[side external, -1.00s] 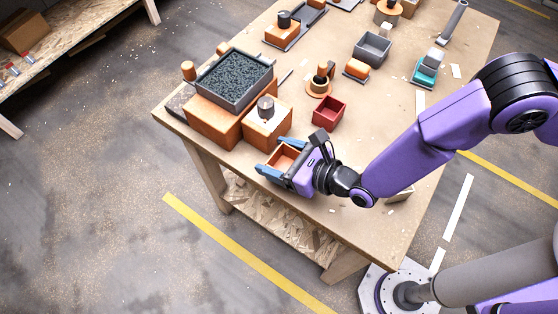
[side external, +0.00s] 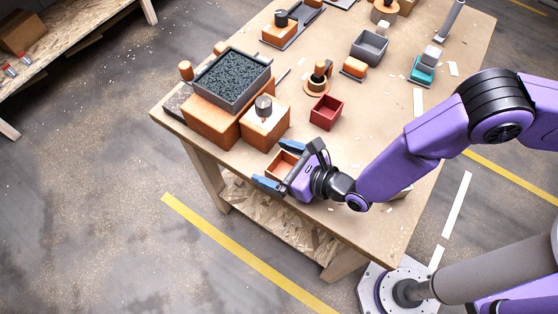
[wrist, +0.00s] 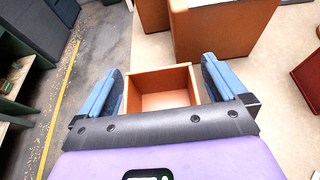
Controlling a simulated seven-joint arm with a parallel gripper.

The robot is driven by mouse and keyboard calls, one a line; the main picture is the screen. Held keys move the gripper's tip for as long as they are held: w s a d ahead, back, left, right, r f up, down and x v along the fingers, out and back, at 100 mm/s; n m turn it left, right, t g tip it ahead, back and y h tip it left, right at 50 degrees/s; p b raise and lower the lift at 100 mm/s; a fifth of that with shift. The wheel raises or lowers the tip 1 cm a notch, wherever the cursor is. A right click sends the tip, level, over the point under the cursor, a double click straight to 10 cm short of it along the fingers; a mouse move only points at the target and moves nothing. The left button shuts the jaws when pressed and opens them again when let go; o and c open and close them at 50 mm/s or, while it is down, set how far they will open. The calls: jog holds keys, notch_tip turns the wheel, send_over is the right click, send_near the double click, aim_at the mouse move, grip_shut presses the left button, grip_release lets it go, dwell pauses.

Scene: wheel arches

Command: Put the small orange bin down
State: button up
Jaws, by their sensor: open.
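The small orange bin (side external: 281,163) sits upright on the tabletop near the front left edge, in front of an orange block with a white top. In the wrist view the empty bin (wrist: 163,88) lies between my two blue fingers. My gripper (side external: 277,165) is open around it, with a gap showing between the bin and at least the left finger (wrist: 103,95). In the side view my gripper's body hides part of the bin's right side.
The white-topped orange block (side external: 265,122) stands just beyond the bin. A grey tray of dark granules (side external: 232,78) rests on a larger orange block to its left. A red bin (side external: 326,112) stands to the right. The table edge is close to my gripper.

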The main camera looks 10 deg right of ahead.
jog(key=shift+r, duration=0.15)
jog(key=v, duration=1.2)
jog(key=shift+r, duration=0.1)
jog(key=w+d+r+m+t+h, duration=0.4)
jog(key=w+d+r+m+h, duration=0.35)
jog(key=d+r+m, duration=0.3)
jog(key=d+r+m+g+h, duration=0.4)
jog(key=d+m, duration=0.3)
jog(key=d, duration=0.5)
jog(key=s+d+r+m+g+h, duration=0.2)
jog(key=s+d+m+g, duration=0.3)
jog(key=s+d+m, duration=0.35)
jog(key=s+d+r+m+g+y, duration=0.2)
jog(key=s+d+m+g+y, duration=0.1)
jog(key=s+m, duration=0.3)
jog(key=shift+s+d+g+y, duration=0.15)
jog(key=shift+s+g+y, duration=0.55)
jog(key=shift+s, duration=0.35)
